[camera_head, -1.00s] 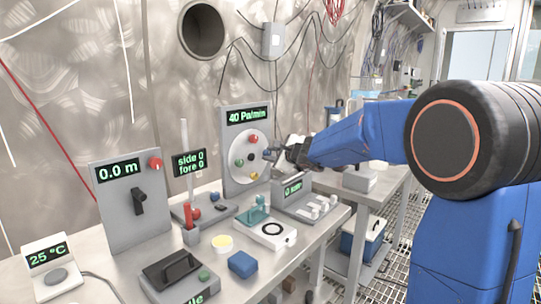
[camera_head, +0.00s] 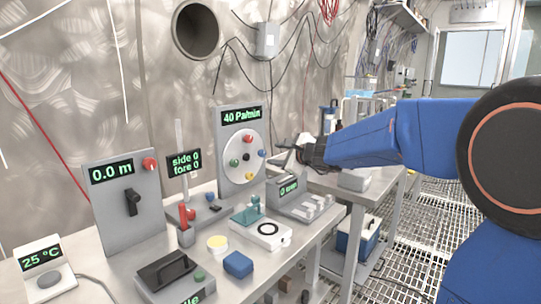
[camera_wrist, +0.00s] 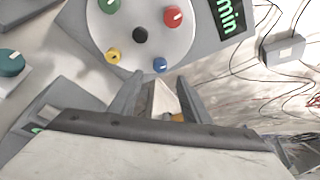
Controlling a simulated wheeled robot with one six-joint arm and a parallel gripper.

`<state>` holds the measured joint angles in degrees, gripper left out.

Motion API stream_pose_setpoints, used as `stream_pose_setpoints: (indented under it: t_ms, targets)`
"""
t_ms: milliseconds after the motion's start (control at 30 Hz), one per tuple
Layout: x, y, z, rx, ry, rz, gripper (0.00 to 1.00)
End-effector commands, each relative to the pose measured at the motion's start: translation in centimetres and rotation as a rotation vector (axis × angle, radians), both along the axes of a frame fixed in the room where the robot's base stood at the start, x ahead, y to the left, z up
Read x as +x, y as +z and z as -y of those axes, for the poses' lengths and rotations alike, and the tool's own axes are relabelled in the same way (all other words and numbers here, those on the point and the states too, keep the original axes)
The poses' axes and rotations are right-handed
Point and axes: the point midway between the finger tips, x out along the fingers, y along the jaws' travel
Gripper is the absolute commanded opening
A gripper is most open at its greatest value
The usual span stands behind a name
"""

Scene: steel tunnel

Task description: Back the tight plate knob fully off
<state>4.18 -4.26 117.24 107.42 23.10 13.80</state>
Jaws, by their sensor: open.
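A grey upright panel (camera_head: 229,118) reading "40 Pa/min" carries a round white plate (camera_head: 233,145). The plate has a red knob (camera_head: 248,139), a green knob (camera_head: 234,162), a yellow knob (camera_head: 247,175), a blue knob (camera_head: 262,153) and a dark centre. In the wrist view the red knob (camera_wrist: 172,17), green knob (camera_wrist: 109,6), yellow knob (camera_wrist: 112,56) and blue knob (camera_wrist: 159,65) all show. I cannot tell which knob is tight. My gripper (camera_head: 297,148) is right of the plate, apart from it. Its fingers (camera_wrist: 160,80) are open, with the blue knob just beyond their tips.
Left of the panel stand a "0.0 m" panel (camera_head: 112,215) and a "side 0 fore 0" display (camera_head: 186,163). Below my gripper is a grey box with switches (camera_head: 290,190). A blue block (camera_head: 238,264) and a white device (camera_head: 262,232) lie on the bench.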

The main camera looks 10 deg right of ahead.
Motion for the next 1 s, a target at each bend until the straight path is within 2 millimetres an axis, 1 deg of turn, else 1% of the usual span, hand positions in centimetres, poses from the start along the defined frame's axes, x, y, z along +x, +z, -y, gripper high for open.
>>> stream_pose_setpoints:
  t_ms: [33, 300, 500, 700, 1000]
  targets:
    - [-0.9, 0.4, 0.3, 0.0, -0.002, 0.002, 0.43]
    - [-5.2, 1.5, 1.8, -0.001, -0.001, 0.002, 0.43]
    - [-7.4, 2.0, 2.5, 0.0, -0.001, 0.001, 0.43]
    - [-8.3, 2.2, 2.8, 0.001, 0.0, 0.0, 0.43]
    - [-8.3, 2.2, 2.8, 0.001, 0.0, -0.001, 0.43]
